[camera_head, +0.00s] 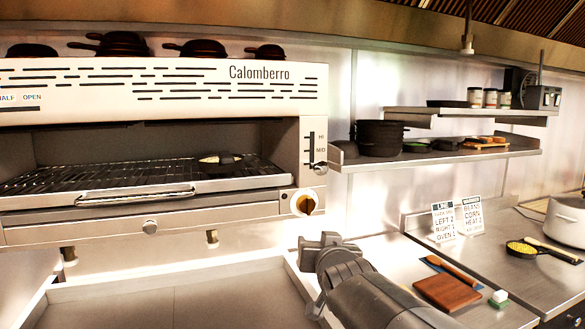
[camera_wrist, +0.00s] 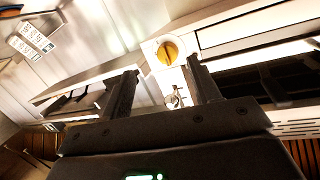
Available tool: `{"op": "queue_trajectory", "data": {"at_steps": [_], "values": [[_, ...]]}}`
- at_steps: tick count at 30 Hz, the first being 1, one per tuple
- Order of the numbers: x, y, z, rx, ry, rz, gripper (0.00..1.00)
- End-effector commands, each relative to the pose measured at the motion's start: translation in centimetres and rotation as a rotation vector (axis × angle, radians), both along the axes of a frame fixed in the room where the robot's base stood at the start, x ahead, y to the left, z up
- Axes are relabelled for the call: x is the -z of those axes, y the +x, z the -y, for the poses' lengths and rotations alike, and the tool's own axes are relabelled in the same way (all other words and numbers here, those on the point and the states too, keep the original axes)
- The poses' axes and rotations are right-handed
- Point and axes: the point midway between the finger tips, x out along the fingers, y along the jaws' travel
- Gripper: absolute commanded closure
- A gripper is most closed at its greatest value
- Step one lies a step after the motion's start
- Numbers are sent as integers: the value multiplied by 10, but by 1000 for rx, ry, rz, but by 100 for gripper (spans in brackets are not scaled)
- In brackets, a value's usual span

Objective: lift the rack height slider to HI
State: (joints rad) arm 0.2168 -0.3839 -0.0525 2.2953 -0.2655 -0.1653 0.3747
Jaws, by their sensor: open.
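The rack height slider (camera_head: 319,168) is a small metal knob on the right front panel of the Calomberro grill. It sits low, below the MID mark, with HI marked above. In the wrist view, the slider knob (camera_wrist: 173,99) appears between my fingers in the picture, beyond the palm. My gripper (camera_head: 322,240) is below the panel in the head view, apart from the slider. The wrist view shows my gripper (camera_wrist: 163,75) open and empty, its two dark fingers spread. The fingers do not visibly touch the slider.
The grill rack (camera_head: 100,177) is to the left. A shelf (camera_head: 440,156) with a dark pot (camera_head: 380,137) juts out to the right. Counter items lie right of my arm.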

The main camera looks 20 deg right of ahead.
Motion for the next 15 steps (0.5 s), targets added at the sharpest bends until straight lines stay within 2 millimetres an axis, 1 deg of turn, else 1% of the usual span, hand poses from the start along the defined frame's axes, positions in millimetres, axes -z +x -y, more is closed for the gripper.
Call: {"op": "queue_trajectory", "data": {"at_steps": [1, 3, 6, 9, 12, 15], "values": [[-11, 12, 11, 4, -2, 68, 44], [-28, 26, 23, -7, -4, 171, 44], [-50, 41, 37, -34, -8, 305, 44], [-67, 51, 48, -69, -11, 419, 44], [-79, 55, 54, -104, -12, 501, 44], [-85, 57, 56, -128, -13, 547, 44]]}}
